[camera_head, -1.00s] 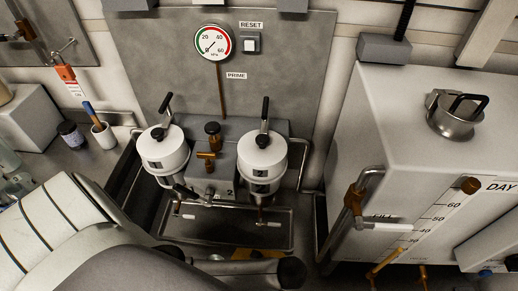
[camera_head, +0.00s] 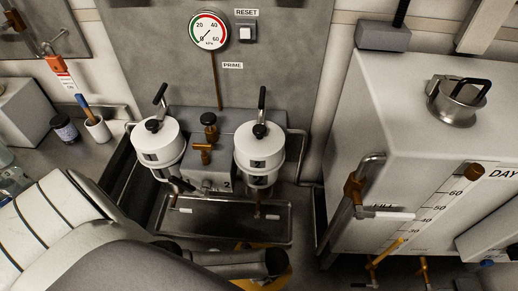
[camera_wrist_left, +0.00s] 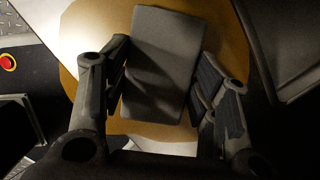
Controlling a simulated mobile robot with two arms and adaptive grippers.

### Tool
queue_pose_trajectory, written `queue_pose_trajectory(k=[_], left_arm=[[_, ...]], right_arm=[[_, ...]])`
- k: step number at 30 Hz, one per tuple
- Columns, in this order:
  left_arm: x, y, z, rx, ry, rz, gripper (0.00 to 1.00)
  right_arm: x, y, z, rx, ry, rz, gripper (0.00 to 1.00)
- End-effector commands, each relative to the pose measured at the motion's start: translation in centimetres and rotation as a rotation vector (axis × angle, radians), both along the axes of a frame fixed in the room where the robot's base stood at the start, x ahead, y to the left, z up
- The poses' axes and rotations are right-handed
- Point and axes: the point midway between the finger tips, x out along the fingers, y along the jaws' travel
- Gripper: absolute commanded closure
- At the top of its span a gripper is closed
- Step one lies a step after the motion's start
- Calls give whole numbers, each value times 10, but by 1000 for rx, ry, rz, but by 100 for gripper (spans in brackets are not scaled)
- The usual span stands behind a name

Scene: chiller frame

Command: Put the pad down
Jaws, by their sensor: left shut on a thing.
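The pad (camera_wrist_left: 165,55) is a dark grey rectangular block in the left wrist view. It sits between the two black fingers of my left gripper (camera_wrist_left: 163,75), which is shut on it. Behind the pad is a round, flat tan-yellow surface (camera_wrist_left: 85,20); I cannot tell whether the pad touches it. In the head view my left gripper (camera_head: 262,264) is at the bottom centre, seen from above, and the pad cannot be made out there. An edge of a yellow thing (camera_head: 272,284) shows under it. My right gripper is not visible.
Two white filter canisters (camera_head: 158,142) (camera_head: 260,147) stand behind a metal drip tray (camera_head: 230,233), beyond my left gripper. A large grey tank (camera_head: 410,110) with valves stands at the right. A cup with a brush (camera_head: 97,128) and a dark jar (camera_head: 64,128) are on the left counter.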

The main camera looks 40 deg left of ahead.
Motion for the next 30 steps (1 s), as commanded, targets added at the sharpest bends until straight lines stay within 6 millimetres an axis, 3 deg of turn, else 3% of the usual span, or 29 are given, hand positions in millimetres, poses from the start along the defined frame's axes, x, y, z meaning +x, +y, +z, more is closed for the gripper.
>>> queue_pose_trajectory(k=[6,7,12,23,30], left_arm=[[0,0,-7,0,0,0,61],[0,0,-6,0,0,0,43],[0,0,-6,0,0,0,24],[0,0,-3,0,0,0,24],[-2,-9,35,-3,-2,-2,24]], right_arm=[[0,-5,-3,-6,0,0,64],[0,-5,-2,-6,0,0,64],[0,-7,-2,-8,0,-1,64],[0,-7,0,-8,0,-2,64],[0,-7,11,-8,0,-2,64]])
